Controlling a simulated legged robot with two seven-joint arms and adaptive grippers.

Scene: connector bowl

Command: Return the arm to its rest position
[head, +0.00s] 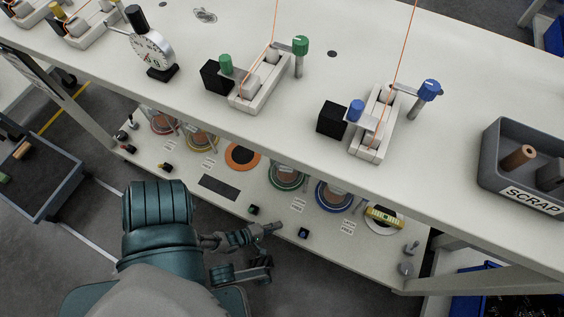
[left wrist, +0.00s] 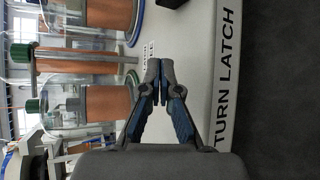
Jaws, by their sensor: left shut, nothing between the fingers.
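My left arm, teal and grey, comes in at the lower left of the head view. Its gripper (head: 272,229) is over the front part of the lower shelf (head: 330,245), beside the spools. In the left wrist view the fingertips of this gripper (left wrist: 159,78) meet, and it is shut and empty. Copper-coloured spools (left wrist: 105,105) under clear covers stand to the left of the fingers there. My right gripper is not in view.
The white upper bench (head: 200,55) carries a green-knobbed fixture (head: 258,90), a blue-knobbed fixture (head: 375,125), a dial gauge (head: 152,50) and a grey SCRAP bin (head: 495,155). The shelf edge reads TURN LATCH (left wrist: 225,75). A dark tray (head: 40,185) stands left; grey floor lies in front.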

